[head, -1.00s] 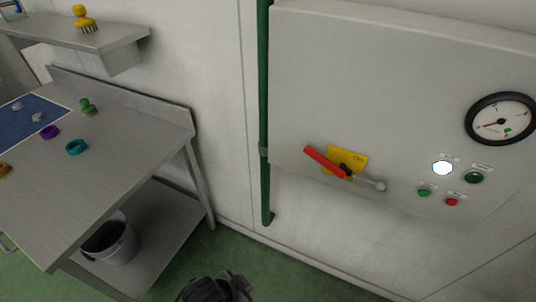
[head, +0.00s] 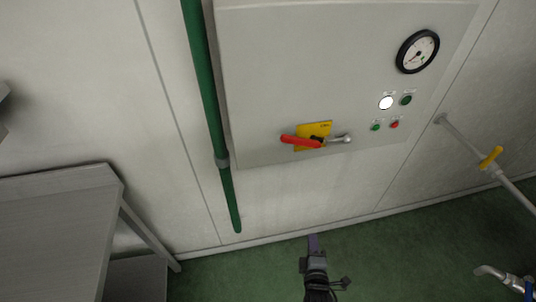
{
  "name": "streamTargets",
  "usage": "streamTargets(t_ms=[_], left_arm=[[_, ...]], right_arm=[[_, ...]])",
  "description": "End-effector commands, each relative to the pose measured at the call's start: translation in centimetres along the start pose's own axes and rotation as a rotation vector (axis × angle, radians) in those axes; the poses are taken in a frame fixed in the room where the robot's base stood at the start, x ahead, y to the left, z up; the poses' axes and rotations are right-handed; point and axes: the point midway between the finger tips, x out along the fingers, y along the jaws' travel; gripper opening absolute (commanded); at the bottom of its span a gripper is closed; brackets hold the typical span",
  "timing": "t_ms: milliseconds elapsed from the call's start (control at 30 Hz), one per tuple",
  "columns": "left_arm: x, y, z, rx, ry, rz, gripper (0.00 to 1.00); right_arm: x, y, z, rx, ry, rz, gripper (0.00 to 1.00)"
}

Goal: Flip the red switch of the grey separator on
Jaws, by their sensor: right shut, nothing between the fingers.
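The grey separator is a grey wall cabinet (head: 300,60) in the upper middle of the head view. The red switch (head: 300,141) is a red lever handle over a yellow plate (head: 316,129) low on the cabinet. Its red end points left, and a grey knobbed rod (head: 341,139) sticks out to the right of its pivot. My right gripper (head: 313,240) is at the bottom middle, below the switch in the picture and apart from it. It is shut and empty. My left gripper is out of view.
A pressure gauge (head: 418,51), a lit white lamp (head: 386,103) and several green and red buttons sit right of the switch. A green pipe (head: 204,90) runs along the cabinet's left. A steel table (head: 60,225) stands at left. A yellow-handled valve (head: 490,158) is at right.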

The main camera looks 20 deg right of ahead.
Motion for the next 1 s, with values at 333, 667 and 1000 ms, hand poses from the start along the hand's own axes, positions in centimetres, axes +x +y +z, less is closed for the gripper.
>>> streamTargets(t_ms=[333,667,1000], left_arm=[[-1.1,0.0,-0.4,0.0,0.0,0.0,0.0],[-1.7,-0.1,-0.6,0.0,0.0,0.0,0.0],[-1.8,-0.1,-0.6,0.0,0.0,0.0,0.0]], right_arm=[[0.8,8.1,-6.0,-0.678,-0.316,0.491,0.0],[-0.6,15.8,-12.6,-0.943,-0.529,0.765,0.0],[-1.0,17.2,-13.8,-0.977,-0.567,0.813,0.0]])
